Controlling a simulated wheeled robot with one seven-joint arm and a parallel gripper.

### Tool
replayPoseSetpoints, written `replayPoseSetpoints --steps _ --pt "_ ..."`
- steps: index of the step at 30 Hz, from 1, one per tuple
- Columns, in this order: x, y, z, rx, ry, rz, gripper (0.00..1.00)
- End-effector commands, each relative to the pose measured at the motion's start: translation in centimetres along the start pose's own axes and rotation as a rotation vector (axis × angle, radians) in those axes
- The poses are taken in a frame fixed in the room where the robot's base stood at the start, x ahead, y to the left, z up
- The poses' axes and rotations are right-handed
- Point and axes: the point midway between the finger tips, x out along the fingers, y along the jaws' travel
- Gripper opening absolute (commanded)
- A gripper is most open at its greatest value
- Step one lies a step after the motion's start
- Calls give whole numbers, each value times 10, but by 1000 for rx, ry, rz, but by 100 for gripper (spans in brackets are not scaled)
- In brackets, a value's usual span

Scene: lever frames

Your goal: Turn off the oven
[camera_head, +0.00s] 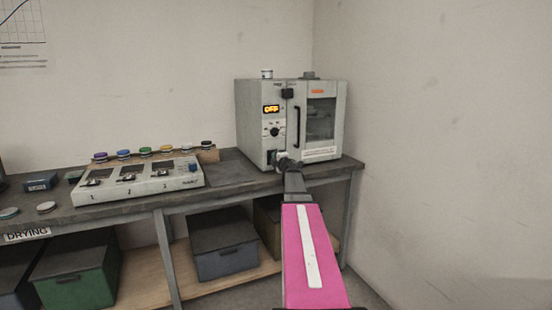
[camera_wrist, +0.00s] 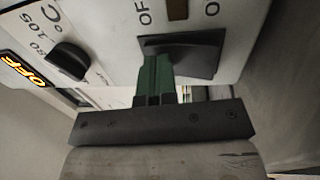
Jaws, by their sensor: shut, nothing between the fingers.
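The oven (camera_head: 255,115) is a light grey box on the bench in the head view. Its orange display (camera_head: 271,109) reads OFF, and the display also shows at the left edge of the wrist view (camera_wrist: 24,69). A black switch lever (camera_wrist: 195,54) fills the upper middle of the wrist view, between a label starting "OF" and one starting "O". My gripper (camera_wrist: 155,72) is shut and empty, its green fingertips against or just in front of the lever's left part; contact is unclear. In the head view my gripper (camera_head: 285,163) is at the oven's lower front.
A black dial (camera_wrist: 69,60) is left of the lever. The oven door with its black handle (camera_head: 297,127) is closed. A grey three-station device (camera_head: 140,185) and several coloured-lid jars stand left on the bench (camera_head: 226,185). A wall is close on the right.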

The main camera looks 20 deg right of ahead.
Motion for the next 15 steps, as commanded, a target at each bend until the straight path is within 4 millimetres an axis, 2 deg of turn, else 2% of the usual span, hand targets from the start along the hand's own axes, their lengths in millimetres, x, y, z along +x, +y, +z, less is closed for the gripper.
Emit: replayPoseSetpoints --steps 4,8,15 --pt "-5 0 0 0 -1 0 0" --pt "-19 0 0 0 -1 0 0" --pt "-62 1 -2 0 -1 0 0"
